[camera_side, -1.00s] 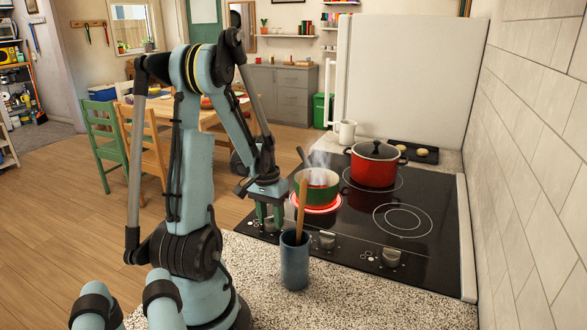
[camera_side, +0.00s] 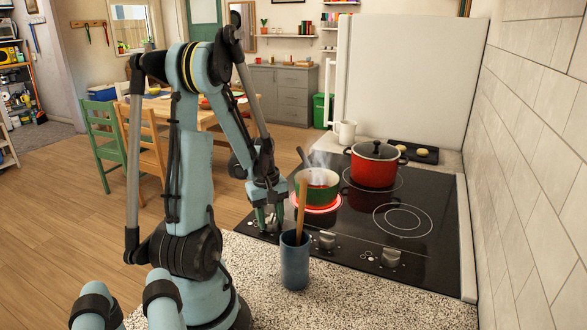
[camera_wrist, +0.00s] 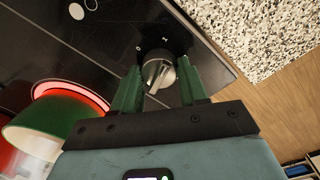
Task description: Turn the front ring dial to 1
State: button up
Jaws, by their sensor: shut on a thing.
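My gripper (camera_side: 267,220) is at the front edge of the black stove, pointing down with its green fingers at the leftmost dial of the front row. In the wrist view the silver dial (camera_wrist: 158,73) sits between the two fingers, and my gripper is shut on it. Small white marks show on the panel around the dial; I cannot read its setting for certain. In the side view this dial is mostly hidden by the fingers. A green pot (camera_side: 317,188), steaming, stands on a burner with a glowing red ring (camera_side: 317,209).
Two more dials, the middle one (camera_side: 327,240) and the right one (camera_side: 391,257), sit along the stove front. A blue crock (camera_side: 295,262) with a wooden utensil stands close by on the speckled counter. A red lidded pot (camera_side: 375,168) is at the back.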

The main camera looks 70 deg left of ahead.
jog(key=shift+n, duration=1.2)
jog(key=o, duration=1.1)
jog(key=shift+c, duration=0.2)
notch_tip(320, 180, up, 12)
jog(key=shift+s+d, duration=0.2)
jog(key=shift+s, duration=0.2)
